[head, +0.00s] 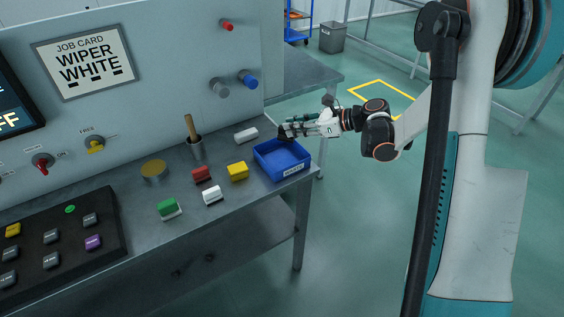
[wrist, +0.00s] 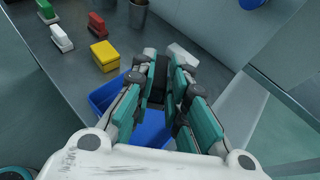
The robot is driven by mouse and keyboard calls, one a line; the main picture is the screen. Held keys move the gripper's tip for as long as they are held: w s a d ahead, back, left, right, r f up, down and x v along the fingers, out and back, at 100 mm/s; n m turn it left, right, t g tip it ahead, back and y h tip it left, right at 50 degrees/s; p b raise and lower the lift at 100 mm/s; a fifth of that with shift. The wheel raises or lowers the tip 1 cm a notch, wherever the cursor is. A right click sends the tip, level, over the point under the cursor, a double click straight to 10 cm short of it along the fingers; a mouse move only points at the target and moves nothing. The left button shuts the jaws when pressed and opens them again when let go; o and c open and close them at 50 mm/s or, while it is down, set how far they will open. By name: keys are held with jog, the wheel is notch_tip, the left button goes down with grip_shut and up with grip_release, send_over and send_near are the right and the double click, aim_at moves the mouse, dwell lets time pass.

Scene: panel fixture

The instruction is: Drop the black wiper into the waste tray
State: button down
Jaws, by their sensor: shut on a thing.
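My gripper (head: 291,130) reaches in from the right and is shut on the black wiper (head: 284,136). The wiper is a small dark block, mostly hidden by the fingers. In the wrist view the wiper (wrist: 157,86) shows dark between the fingertips of my gripper (wrist: 163,72). The waste tray (head: 268,173) is a blue, open-topped box with a label on its front, near the bench's right end. The gripper and wiper are over its back right part, apparently above the rim. In the wrist view the tray (wrist: 150,130) is partly hidden behind the fingers.
A whitish block (head: 246,135) lies just behind the tray. A cup (head: 196,149) with a wooden handle stands farther back. The panel (head: 150,90) rises behind the bench.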

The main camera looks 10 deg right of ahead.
jog(key=shift+f+b, duration=0.3)
jog(key=shift+f, duration=0.65)
jog(key=c, duration=1.5)
grip_release()
jog(key=shift+r, duration=0.1)
jog(key=v, duration=1.2)
